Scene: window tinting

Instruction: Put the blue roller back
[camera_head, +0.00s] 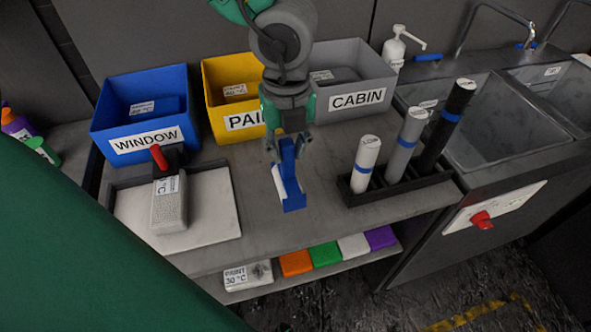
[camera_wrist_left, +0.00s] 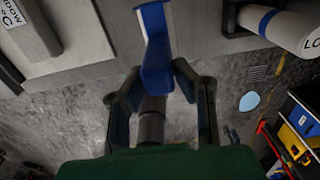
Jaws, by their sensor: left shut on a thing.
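The blue roller (camera_head: 290,180), a blue tool with a pale side, hangs roughly upright from my left gripper (camera_head: 286,142), which is shut on its upper end. It is above the grey worktop, in front of the paint and cabin bins; I cannot tell whether its lower end touches the top. In the left wrist view the blue roller (camera_wrist_left: 156,50) reaches out from between the fingers of my left gripper (camera_wrist_left: 155,85). My right gripper is not in view.
Blue WINDOW (camera_head: 110,128), yellow (camera_head: 220,128) and grey CABIN bins (camera_head: 375,80) stand behind. Film rolls stand in a black rack (camera_head: 440,180) at right. Coloured blocks (camera_head: 325,254) lie on the lower shelf.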

